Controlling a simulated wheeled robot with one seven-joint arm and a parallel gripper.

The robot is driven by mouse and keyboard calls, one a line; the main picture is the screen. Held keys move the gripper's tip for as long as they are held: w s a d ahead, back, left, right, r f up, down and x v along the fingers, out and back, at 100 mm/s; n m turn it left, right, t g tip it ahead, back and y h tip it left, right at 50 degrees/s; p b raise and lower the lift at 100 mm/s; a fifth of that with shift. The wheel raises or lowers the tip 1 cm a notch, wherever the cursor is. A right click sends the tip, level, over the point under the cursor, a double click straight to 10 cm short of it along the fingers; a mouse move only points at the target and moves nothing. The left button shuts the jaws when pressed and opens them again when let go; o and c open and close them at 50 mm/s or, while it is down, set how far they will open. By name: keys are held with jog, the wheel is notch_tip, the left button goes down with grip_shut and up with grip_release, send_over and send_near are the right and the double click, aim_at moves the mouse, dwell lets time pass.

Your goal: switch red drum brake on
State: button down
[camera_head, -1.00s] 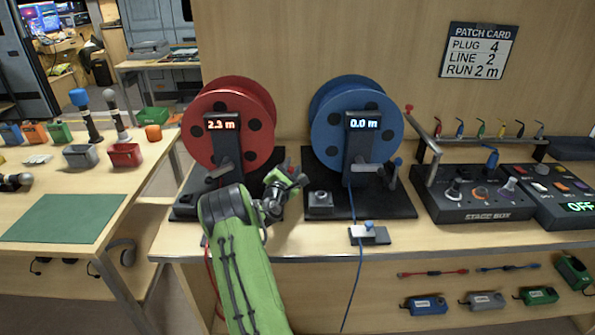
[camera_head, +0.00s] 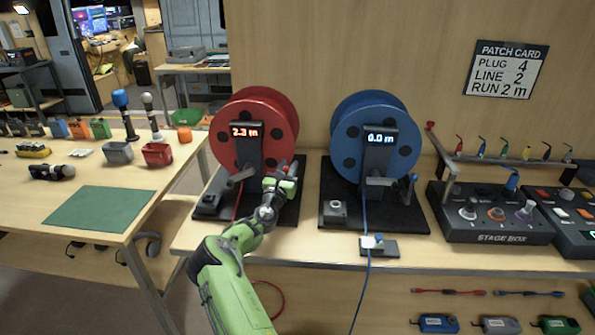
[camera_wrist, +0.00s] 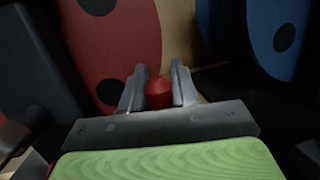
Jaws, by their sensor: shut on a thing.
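The red drum (camera_head: 274,109) stands upright on a black base, with a display reading 2.3 m on the post in front of it. My gripper (camera_head: 288,175) is shut on this knob, at the right side of the red drum's base. The lever's shaft is hidden behind my gripper.
The blue drum (camera_head: 369,105) stands close to the right, its display at 0.0 m, with its own blue-tipped lever (camera_head: 411,182). A stage box (camera_head: 494,222) is further right. A side table with a green mat (camera_head: 98,208) is at left.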

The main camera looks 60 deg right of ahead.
jog(key=shift+w+a+f+n, duration=0.1)
jog(key=shift+w+n, duration=0.1)
jog(key=shift+n, duration=0.2)
jog(key=c, duration=0.9)
grip_release()
jog(key=shift+c, duration=0.2)
jog(key=shift+a, duration=0.1)
jog(key=p+v, duration=0.1)
jog(key=v, duration=0.6)
jog(key=shift+s+a+f, duration=0.1)
jog(key=shift+a, duration=0.1)
